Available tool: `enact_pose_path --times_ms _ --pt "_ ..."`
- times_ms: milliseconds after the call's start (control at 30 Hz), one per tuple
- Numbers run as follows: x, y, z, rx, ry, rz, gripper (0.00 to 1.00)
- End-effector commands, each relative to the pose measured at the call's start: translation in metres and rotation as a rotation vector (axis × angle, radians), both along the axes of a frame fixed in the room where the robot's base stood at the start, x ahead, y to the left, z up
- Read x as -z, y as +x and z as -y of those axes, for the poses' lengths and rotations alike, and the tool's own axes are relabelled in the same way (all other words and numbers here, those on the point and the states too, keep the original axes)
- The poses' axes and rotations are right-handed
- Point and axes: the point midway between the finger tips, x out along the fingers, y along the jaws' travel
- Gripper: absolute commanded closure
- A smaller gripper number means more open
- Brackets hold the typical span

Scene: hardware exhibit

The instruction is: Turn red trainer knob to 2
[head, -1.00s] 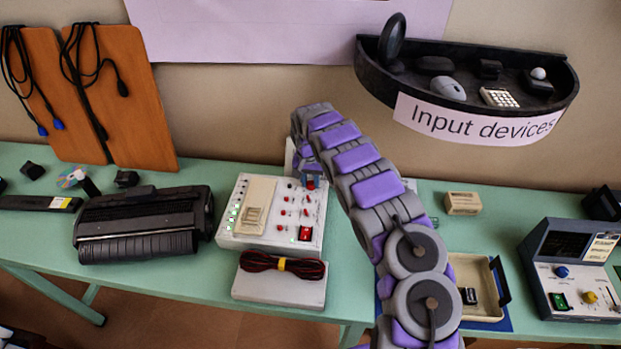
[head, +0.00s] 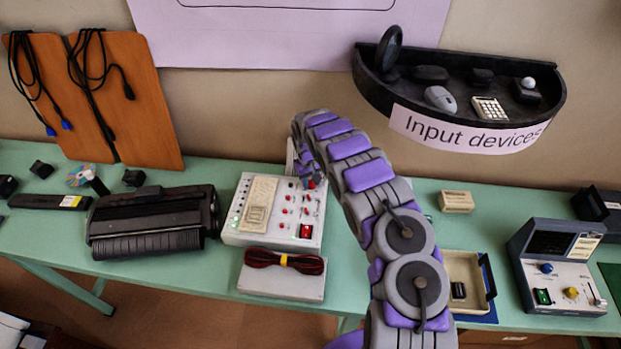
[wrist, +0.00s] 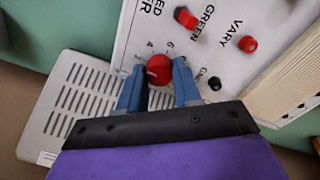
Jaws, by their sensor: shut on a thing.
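The red trainer knob (wrist: 159,69) sits on the white panel of the trainer (wrist: 150,25) in the wrist view, with the printed numbers 4 and 6 beside it. My gripper (wrist: 159,78) is shut on this knob, one blue finger on each side. Which number the knob points to cannot be told. In the head view, the trainer (head: 271,229) is a white box with a beige block, green lights and several red controls. My gripper (head: 308,182) is at its back right corner, and my arm comes down over the right side. The held knob is mostly hidden there.
A red toggle (wrist: 186,17) and another red knob (wrist: 248,43) are close to my gripper. A bundled cable (head: 284,260) lies on a grey box in front. A black printer-like device (head: 150,225) stands left, a beige tray (head: 462,270) right.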

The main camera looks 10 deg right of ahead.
Motion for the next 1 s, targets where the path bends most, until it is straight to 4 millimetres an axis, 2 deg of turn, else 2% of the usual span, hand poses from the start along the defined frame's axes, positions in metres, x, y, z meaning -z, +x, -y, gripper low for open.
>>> enact_pose_path --times_ms 467,500,767,1000 --pt "0.0 0.0007 -0.0001 -0.018 0.0 0.002 0.98" --pt "0.0001 0.0007 -0.0001 -0.018 0.0 0.002 0.66" --pt "-0.0003 0.0 0.0 -0.018 0.001 0.002 0.42" --pt "-0.0006 -0.0001 0.0 -0.017 0.0 0.001 0.42"
